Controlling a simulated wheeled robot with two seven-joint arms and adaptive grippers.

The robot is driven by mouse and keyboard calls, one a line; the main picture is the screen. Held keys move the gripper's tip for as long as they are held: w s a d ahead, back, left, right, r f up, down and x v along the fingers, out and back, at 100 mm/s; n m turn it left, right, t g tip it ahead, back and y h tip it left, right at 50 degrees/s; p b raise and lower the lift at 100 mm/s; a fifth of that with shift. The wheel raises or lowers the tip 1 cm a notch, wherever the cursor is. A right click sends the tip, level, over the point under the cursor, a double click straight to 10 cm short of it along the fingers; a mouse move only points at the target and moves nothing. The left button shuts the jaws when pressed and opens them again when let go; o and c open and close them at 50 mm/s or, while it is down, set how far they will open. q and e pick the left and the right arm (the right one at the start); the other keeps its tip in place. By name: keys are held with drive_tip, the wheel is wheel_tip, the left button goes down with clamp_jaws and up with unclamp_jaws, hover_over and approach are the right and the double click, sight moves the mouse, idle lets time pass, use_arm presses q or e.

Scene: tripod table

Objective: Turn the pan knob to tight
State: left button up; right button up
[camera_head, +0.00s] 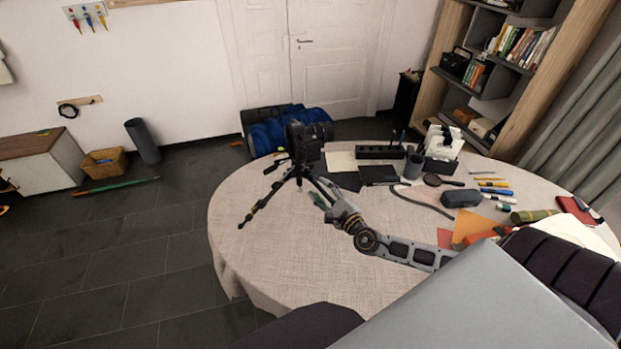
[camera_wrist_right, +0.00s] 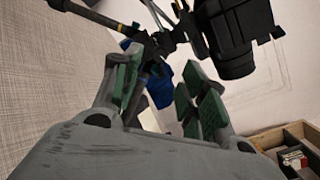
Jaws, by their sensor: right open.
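A black camera (camera_head: 308,141) stands on a small black tripod (camera_head: 297,172) at the left part of the round table. A short dark handle (camera_head: 272,167) sticks out to the left below the camera. I cannot pick out the pan knob for certain. My right gripper (camera_head: 322,198) is open beside the tripod, to its lower right. In the right wrist view the two green-padded fingers of the gripper (camera_wrist_right: 165,85) stand apart, with dark tripod parts (camera_wrist_right: 160,45) beyond and between them. The camera (camera_wrist_right: 238,40) is at the upper right there. My left gripper is out of view.
The round table (camera_head: 270,250) has a pale cloth. A black organiser (camera_head: 378,153), pen cup (camera_head: 413,166), magnifier (camera_head: 440,181), dark case (camera_head: 461,194), pens and coloured papers crowd its back and right. The front left of the table is clear.

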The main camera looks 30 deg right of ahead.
drive_tip(key=w, duration=0.7)
drive_tip(key=shift+a+p, duration=0.25)
drive_tip(key=shift+p, duration=0.15)
drive_tip(key=shift+w, duration=0.1)
idle(0.3)
clamp_jaws()
